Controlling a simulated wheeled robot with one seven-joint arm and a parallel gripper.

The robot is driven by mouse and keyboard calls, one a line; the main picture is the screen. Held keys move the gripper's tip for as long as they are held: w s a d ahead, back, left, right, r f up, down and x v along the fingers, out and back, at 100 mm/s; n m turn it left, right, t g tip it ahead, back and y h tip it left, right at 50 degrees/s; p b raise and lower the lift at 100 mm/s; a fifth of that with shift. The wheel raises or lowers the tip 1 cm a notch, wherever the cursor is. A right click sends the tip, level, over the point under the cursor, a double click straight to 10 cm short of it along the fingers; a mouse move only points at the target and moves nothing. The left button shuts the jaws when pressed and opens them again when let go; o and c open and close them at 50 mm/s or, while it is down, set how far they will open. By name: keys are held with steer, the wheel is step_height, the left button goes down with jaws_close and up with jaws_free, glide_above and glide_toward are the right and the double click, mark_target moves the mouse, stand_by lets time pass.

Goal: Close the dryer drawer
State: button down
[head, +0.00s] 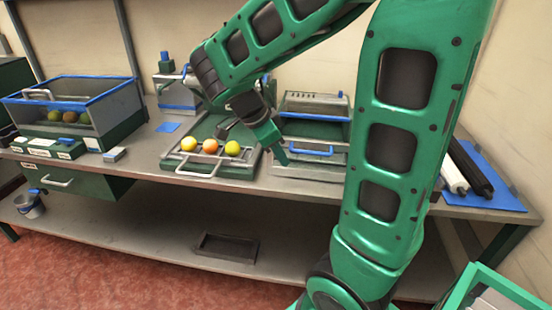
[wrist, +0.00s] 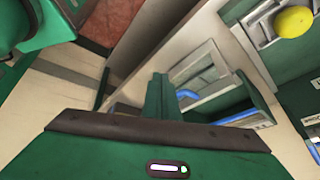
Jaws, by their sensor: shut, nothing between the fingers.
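The unit that looks like the dryer (head: 316,102) stands on the bench behind my gripper, a grey and green box. Its drawer front (head: 325,158) carries a blue handle (head: 311,151). I cannot tell how far the drawer sticks out. My gripper (head: 283,158) is shut and empty, pointing down just left of the blue handle.
A blue-rimmed bin (head: 110,98) with fruit stands at the far left. Rollers on a blue mat (head: 495,200) are at the right.

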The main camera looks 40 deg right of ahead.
steer(key=w+a+m+h, duration=0.2)
steer(key=w+a+m, duration=0.1)
steer(key=w+m, duration=0.25)
steer(key=shift+n+t, duration=0.3)
steer(key=shift+n, duration=0.05)
steer(key=x, duration=0.9)
steer(key=shift+w+f, duration=0.1)
steer(key=shift+w+d+f, duration=0.15)
steer(key=shift+w+d, duration=0.3)
steer(key=shift+d, duration=0.15)
steer(key=shift+w+d+f, duration=0.15)
steer(key=shift+w+d, duration=0.35)
steer(key=shift+d, duration=0.1)
steer(key=shift+w+d, duration=0.4)
steer(key=shift+d, duration=0.05)
steer(key=shift+d, duration=0.2)
steer(key=shift+w, duration=0.15)
steer(key=w+d, duration=0.3)
steer(key=d, duration=0.1)
steer(key=w+d, duration=0.7)
steer(key=d, duration=0.1)
steer(key=shift+w+d, duration=0.2)
steer(key=shift+w, duration=0.05)
steer(key=shift+w+d+r, duration=0.15)
steer(key=shift+w+d, duration=0.1)
